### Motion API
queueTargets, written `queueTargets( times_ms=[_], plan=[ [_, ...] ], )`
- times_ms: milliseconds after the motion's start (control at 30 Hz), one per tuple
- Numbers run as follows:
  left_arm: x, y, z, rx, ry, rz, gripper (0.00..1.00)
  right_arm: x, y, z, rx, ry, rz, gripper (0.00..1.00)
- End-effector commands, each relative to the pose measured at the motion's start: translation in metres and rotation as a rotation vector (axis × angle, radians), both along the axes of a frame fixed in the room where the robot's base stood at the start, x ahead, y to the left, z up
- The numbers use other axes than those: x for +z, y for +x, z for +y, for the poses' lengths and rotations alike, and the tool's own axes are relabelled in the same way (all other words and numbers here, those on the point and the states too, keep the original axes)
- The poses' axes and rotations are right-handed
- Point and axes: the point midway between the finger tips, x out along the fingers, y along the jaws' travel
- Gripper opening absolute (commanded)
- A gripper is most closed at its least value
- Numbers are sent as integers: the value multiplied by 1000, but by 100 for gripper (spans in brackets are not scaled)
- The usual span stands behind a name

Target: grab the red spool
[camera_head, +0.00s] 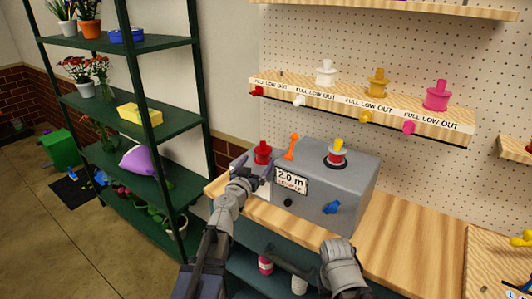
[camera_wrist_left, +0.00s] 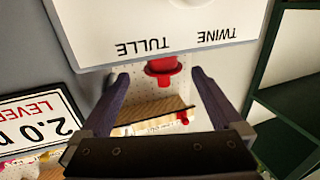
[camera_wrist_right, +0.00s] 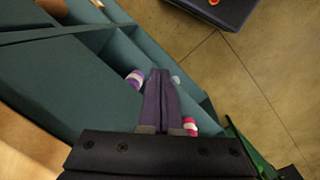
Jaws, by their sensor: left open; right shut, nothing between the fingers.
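In the left wrist view the red spool (camera_wrist_left: 163,66) shows between and ahead of the fingertips, apart from both fingers. My left gripper (camera_head: 252,168) is open and empty, just in front of the spool; its fingers (camera_wrist_left: 160,82) point toward it. My right gripper (camera_head: 277,252) is low in front of the bench, shut and empty. Its closed fingers (camera_wrist_right: 160,75) point down toward the lower shelf and floor.
The grey machine (camera_head: 345,175) with a "2.0 m" label, an orange lever (camera_head: 291,146) and a blue knob (camera_head: 332,207) stands right of the spool. A white panel (camera_wrist_left: 165,25) reads TULLE and TWINE. A green shelf rack (camera_head: 150,165) stands left.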

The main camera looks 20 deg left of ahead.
Motion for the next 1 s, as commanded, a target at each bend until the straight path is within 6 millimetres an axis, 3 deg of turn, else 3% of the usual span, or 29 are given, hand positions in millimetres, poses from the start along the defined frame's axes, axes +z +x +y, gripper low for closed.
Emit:
queueTargets(
  times_ms=[200,433,667,1000],
  plan=[
    [0,2,0,1,0,0,100,0,0,0,0,0,0,0],
    [1,25,-1,1,-1,0,100,1,0,0,0,0,0,0],
    [2,30,-1,1,-1,0,100,2,0,0,0,0,0,0],
    [9,74,-2,0,-1,0,100,9,0,0,0,0,0,0]
  ],
)
